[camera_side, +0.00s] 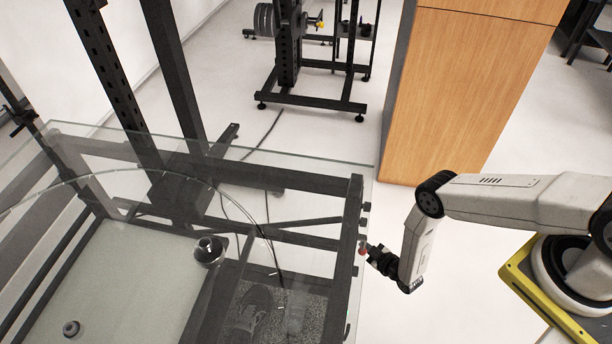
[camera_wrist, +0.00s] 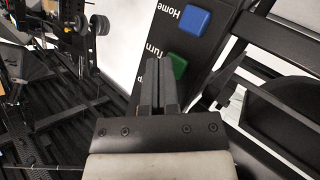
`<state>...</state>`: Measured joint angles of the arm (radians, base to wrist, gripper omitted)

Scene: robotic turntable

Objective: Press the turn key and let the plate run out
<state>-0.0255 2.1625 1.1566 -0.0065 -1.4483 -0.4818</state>
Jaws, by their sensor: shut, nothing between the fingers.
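In the wrist view a black key panel (camera_wrist: 215,45) carries a blue key (camera_wrist: 193,20) labelled "Home" and, below it, a green key (camera_wrist: 178,66). The label beside the green key reads partly as "turn"; my fingers cover the rest. My gripper (camera_wrist: 160,64) is shut and empty, its fingertips right beside the green key; I cannot tell if they touch it. In the side view my gripper (camera_side: 371,251) is at the right post of the frame, by a small red part (camera_side: 363,250). The clear round plate (camera_side: 110,174) shows as a curved edge at left.
A clear glass sheet (camera_side: 300,160) covers the dark metal frame (camera_side: 352,215). A shiny round piece (camera_side: 209,250) and a small ring-like piece (camera_side: 71,328) are at left. A wooden cabinet (camera_side: 465,90) stands behind my arm. Weight racks (camera_side: 290,70) stand farther back.

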